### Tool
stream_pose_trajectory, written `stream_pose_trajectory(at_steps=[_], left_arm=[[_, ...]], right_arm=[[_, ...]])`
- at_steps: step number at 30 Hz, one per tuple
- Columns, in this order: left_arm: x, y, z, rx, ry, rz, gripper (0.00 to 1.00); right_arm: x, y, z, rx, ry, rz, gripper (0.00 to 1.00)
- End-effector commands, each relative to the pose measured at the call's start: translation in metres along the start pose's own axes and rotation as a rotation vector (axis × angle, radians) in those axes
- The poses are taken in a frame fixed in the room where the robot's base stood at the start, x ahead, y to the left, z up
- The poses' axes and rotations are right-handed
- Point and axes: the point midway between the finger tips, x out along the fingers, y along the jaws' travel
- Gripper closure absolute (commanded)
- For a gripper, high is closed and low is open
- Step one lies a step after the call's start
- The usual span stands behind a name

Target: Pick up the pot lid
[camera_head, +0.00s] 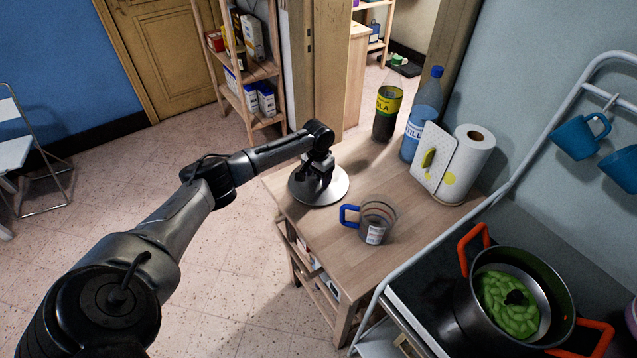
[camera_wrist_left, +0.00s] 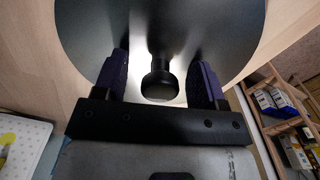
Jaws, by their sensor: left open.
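The pot lid (camera_head: 338,190), a round silver metal disc, lies on the wooden table near its far left corner. In the left wrist view the lid (camera_wrist_left: 95,25) fills the upper middle, with its black knob (camera_wrist_left: 158,80) near the centre. My left gripper (camera_head: 318,183) is over the lid, pointing down. In the left wrist view its two fingers (camera_wrist_left: 162,65) are apart, one on each side of the knob, with gaps visible on both sides. The head view hides the knob behind the gripper. My right gripper is not in view.
On the table (camera_head: 375,270) stand a grey mug with a blue handle (camera_head: 376,222), a cola bottle (camera_head: 387,112), a blue bottle (camera_head: 422,120) and a paper towel roll (camera_head: 470,165). A pot (camera_head: 560,285) with green contents sits at the lower right.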

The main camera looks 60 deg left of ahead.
Motion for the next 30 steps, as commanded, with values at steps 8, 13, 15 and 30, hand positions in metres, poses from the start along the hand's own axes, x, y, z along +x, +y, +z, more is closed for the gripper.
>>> stream_pose_trajectory(at_steps=[8, 13, 15, 30], left_arm=[[-0.0009, -0.0002, -0.0002, 0.0, 0.001, 0.0, 0.47], [-0.001, -0.0002, -0.0002, 0.0, 0.001, 0.0, 0.63], [-0.0011, -0.0002, -0.0003, 0.0, 0.001, 0.0, 0.7], [-0.0041, -0.0003, -0.0006, 0.0, 0.003, 0.0, 0.93]], right_arm=[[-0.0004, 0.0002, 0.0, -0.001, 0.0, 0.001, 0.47], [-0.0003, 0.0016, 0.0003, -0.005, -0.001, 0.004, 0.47], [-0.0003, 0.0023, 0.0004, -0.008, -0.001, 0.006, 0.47], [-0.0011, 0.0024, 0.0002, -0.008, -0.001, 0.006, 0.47]])
